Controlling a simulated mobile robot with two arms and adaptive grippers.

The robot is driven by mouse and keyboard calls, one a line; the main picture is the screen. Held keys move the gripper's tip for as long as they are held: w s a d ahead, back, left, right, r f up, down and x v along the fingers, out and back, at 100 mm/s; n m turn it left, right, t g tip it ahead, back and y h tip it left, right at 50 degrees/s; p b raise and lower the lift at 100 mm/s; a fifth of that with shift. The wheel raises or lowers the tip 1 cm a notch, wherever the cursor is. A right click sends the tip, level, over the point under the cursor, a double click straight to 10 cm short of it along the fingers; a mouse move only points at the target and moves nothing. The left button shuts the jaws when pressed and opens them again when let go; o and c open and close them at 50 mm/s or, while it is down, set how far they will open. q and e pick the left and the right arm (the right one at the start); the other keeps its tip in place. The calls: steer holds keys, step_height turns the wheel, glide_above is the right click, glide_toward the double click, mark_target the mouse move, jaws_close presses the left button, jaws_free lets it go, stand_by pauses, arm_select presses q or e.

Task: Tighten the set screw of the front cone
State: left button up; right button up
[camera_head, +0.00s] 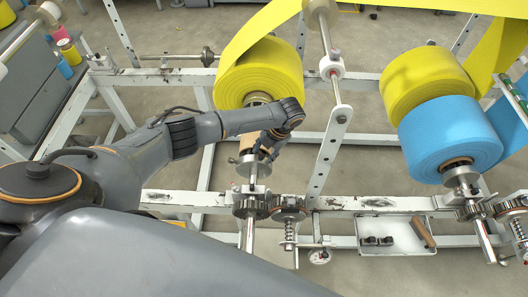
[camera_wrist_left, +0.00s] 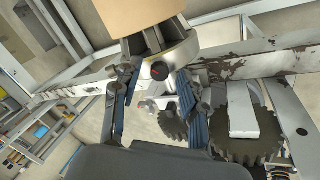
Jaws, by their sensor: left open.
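My left gripper (camera_head: 265,148) reaches over the front of the yellow roll's shaft. In the left wrist view my left gripper (camera_wrist_left: 155,78) is open, with one blue-padded finger on each side of the front cone's collar. The front cone (camera_wrist_left: 178,54) is metal with dark fins and sits at the end of a cardboard core (camera_wrist_left: 130,12). A dark round screw head (camera_wrist_left: 159,71) shows on the collar between the fingertips. I cannot tell whether the fingers touch it. In the head view the front cone (camera_head: 251,171) is partly hidden by the gripper. My right gripper is not in view.
A yellow roll (camera_head: 258,73) is on the shaft behind the gripper. Gears (camera_head: 252,207) sit close in front, on the white frame rail (camera_head: 375,203). At the right are another yellow roll (camera_head: 424,80), a blue roll (camera_head: 447,135) and a metal tray (camera_head: 392,245).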

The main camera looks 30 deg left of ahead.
arm_select(q)
steer(key=v, duration=0.7)
steer(key=shift+r, duration=0.15)
steer(key=shift+d, duration=0.1)
